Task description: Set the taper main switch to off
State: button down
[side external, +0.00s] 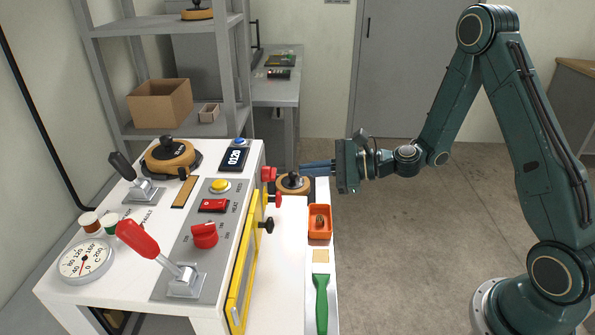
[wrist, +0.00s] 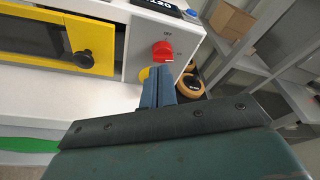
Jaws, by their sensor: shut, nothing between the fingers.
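A red rotary switch (wrist: 163,50) sits on the grey front face of the white machine, near its right end in the wrist view. In the side view my gripper (side external: 303,166) reaches in from the right, apart from the switch.
A yellow-framed door (side external: 245,260) with a black knob (wrist: 84,58) is beside the switch. A tape roll (side external: 292,183) lies below the fingers. An orange bin (side external: 320,222) and green tool (side external: 321,303) lie on the front ledge. Red lever (side external: 138,238) stands on top.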

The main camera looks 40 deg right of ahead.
aim_at(266, 175)
jog(key=shift+w+d+r, duration=0.25)
jog(key=shift+d+r, duration=0.25)
jog(key=shift+d, duration=0.2)
jog(key=shift+w+a, duration=2.45)
jog(key=shift+a, duration=0.05)
jog(key=shift+f, duration=0.6)
jog(key=shift+s+a+f, duration=0.45)
jog(key=shift+s+a, duration=0.05)
dwell(0.9)
jog(key=shift+s+a+r, duration=0.2)
jog(key=shift+r, duration=0.1)
dwell(0.5)
